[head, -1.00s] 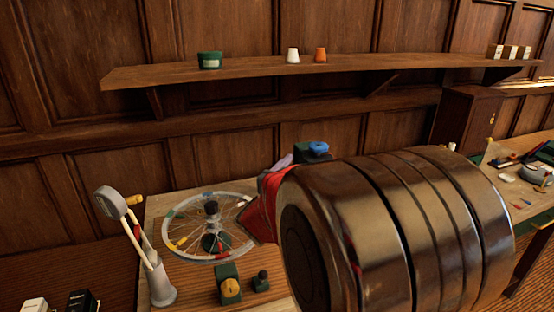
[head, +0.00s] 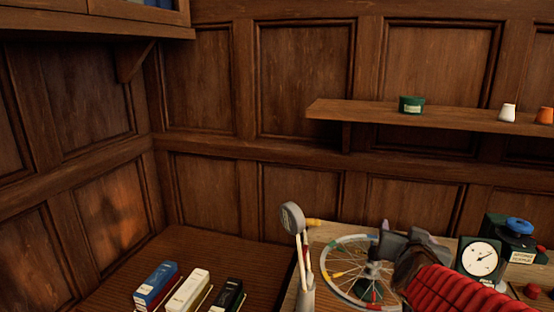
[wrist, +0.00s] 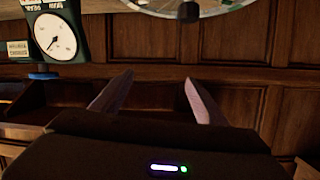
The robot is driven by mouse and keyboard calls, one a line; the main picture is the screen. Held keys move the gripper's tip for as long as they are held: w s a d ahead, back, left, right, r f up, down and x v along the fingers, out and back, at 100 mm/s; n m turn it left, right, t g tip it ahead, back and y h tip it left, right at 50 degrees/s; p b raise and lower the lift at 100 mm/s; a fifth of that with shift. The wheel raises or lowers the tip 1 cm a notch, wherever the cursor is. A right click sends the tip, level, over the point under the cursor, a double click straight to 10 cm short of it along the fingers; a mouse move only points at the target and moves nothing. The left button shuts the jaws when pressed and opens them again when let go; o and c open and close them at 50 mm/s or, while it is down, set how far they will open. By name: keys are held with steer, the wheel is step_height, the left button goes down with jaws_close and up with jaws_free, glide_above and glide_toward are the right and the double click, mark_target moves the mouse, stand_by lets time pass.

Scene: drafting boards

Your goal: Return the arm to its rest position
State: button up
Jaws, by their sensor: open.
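My arm, with its red ribbed sleeve, reaches in from the lower right of the head view. My gripper (wrist: 157,84) shows in the wrist view with its two fingers apart and nothing between them. In the head view the gripper's dark body is beside the spoked wheel (head: 338,287) and overlaps its right side; the fingers are hard to make out there. The wheel's rim also shows at the top of the wrist view (wrist: 222,10), beyond the fingertips. I cannot tell the exact gap between gripper and wheel.
A dial gauge (head: 480,260) stands close right of the gripper, by a blue-topped device (head: 518,228). A lamp-like stand (head: 292,218) is left of the wheel. Several boxes (head: 190,290) sit lower left. A wall shelf (head: 440,116) holds a green tin (head: 411,104).

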steer(key=s+a+f+n+g+y, duration=0.25)
steer(key=s+a+n+y, duration=0.35)
steer(key=a, duration=0.6)
steer(key=s+a+f+g, duration=0.1)
steer(key=s+f+g, duration=0.1)
steer(key=s, duration=0.7)
steer(key=s+a+f+g, duration=0.2)
steer(key=s+f+g, duration=0.1)
steer(key=s, duration=0.6)
steer(key=shift+f+h, duration=0.4)
steer(key=shift+f, duration=0.2)
steer(key=shift+d+g, duration=0.2)
steer(key=shift+g, duration=0.05)
